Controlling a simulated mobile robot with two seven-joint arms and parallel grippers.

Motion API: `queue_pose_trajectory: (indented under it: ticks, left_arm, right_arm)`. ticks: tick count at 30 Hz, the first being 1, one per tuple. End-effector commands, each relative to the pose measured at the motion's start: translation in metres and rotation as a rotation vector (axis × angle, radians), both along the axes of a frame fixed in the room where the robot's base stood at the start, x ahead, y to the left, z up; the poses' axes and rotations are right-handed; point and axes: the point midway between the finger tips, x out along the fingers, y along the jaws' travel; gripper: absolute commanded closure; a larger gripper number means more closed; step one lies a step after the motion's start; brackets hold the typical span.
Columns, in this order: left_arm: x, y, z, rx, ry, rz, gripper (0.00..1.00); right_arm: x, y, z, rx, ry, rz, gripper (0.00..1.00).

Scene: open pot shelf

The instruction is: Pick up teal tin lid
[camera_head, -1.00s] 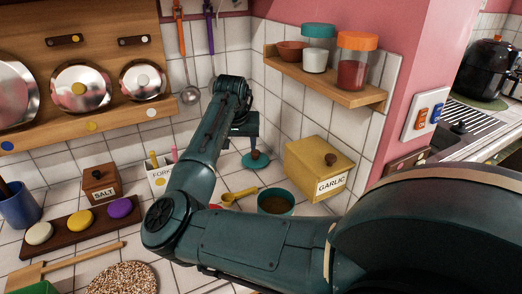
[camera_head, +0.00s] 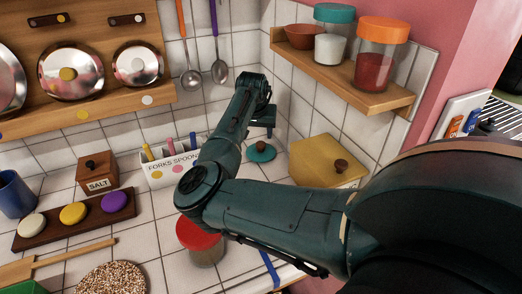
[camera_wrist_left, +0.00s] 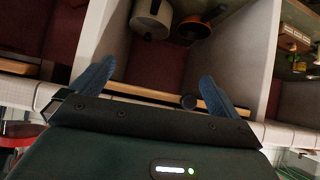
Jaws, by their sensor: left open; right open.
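The teal tin lid (camera_head: 262,153) lies on the white tiled counter near the back corner, left of the yellow box. It is a flat round teal disc with a dark brown knob. My right gripper (camera_head: 267,131) is just above and behind it in the head view, pointing down, with its fingers small and partly hidden. It is open and appears empty. My left gripper (camera_wrist_left: 153,88) is open and empty in the left wrist view, its two blue fingers spread before a low shelf opening. It does not show in the head view.
The yellow box (camera_head: 326,165) stands close right of the lid. A white forks-and-spoons holder (camera_head: 168,173) is to its left. A red-lidded jar (camera_head: 200,240) stands below my right arm. A wooden wall shelf (camera_head: 385,100) with jars hangs above right.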

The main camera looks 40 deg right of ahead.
Motion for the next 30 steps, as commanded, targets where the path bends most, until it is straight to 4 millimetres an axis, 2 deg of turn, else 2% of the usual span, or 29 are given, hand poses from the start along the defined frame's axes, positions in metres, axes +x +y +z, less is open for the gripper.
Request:
queue_pose_trajectory:
  ticks: [8,12,18,26,30]
  left_arm:
    - [0.004,0.0,0.005,0.003,-0.007,-0.002,0.0]
    - [0.006,0.001,0.009,0.01,-0.008,-0.005,0.0]
    - [0.004,0.002,0.004,0.015,0.003,-0.009,0.0]
    - [0.004,0.002,0.004,0.016,0.003,-0.009,0.0]
    - [0.003,0.002,0.004,0.015,0.004,-0.01,0.0]
  right_arm:
    - [0.004,-0.009,-0.02,0.002,0.001,-0.001,0.44]
    - [0.007,-0.02,-0.039,0.002,0.002,0.0,0.44]
    - [0.012,-0.026,-0.059,0.001,0.0,-0.001,0.44]
    - [0.013,-0.026,-0.061,0.0,-0.001,-0.001,0.45]
    - [0.013,-0.026,-0.06,0.0,-0.001,-0.001,0.56]
